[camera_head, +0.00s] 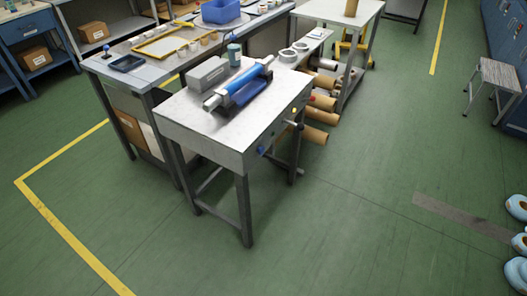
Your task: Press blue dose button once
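The web rewinder is a grey-topped table (185,121) on dark legs, standing in the middle of the head view. A blue roller (246,84) lies in a cradle on its top, next to a grey box (208,74). On its side panel, a small blue button (261,151) sits near the front corner. A small yellow button or lamp (295,111) and a light knob or handle (293,125) sit further along. Any label is too small to read. Neither of my grippers is in view, and nothing touches the blue button.
A long workbench (112,67) with trays and jars stands behind the rewinder. A rack of brown rolls (322,102) stands close on its right. A stool (494,82) and pale blue rolls (518,242) are at far right. The green floor in front is clear.

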